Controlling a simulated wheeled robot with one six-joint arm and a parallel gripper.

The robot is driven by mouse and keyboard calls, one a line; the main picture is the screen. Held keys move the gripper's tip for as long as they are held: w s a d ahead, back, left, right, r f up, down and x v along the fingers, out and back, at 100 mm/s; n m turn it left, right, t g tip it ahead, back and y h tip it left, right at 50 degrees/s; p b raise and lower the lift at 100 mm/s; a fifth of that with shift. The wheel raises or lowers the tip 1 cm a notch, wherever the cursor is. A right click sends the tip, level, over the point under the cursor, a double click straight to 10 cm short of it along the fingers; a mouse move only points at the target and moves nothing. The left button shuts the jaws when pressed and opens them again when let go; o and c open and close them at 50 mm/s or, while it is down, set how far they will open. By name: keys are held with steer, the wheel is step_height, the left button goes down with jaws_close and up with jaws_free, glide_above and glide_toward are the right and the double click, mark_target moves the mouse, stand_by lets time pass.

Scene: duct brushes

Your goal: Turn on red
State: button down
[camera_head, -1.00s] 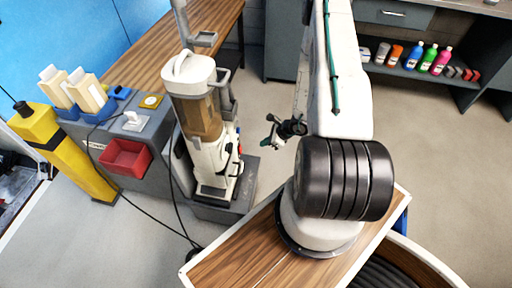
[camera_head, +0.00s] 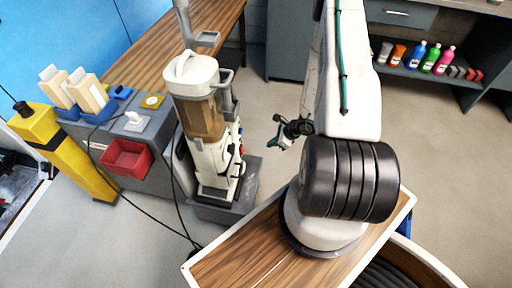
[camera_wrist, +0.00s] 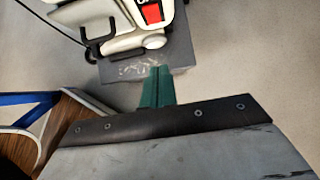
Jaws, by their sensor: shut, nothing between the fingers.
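A white and brown upright machine (camera_head: 207,125) stands on a grey base left of my arm. In the wrist view a red switch (camera_wrist: 151,12) in a black surround shows on the white machine body (camera_wrist: 118,42) at the top edge. In the head view small red parts (camera_head: 241,150) show on the machine's right side, too small to make out. My gripper (camera_head: 281,141) is to the right of the machine, apart from it. In the wrist view its green fingers (camera_wrist: 160,72) are together and empty, below the switch in the picture, with the grey base beyond their tips.
A red bin (camera_head: 126,158) is on the grey cabinet to the left, near a yellow post (camera_head: 62,150). A black cable (camera_head: 150,215) runs over the floor. Coloured bottles (camera_head: 430,58) stand on a shelf at right. Clear floor lies between gripper and machine.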

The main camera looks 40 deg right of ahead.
mark_target(242, 150)
steer(key=w+a+r+x, duration=0.1)
steer(key=x, duration=1.1)
steer(key=shift+w+a, duration=0.45)
steer(key=shift+w, duration=0.15)
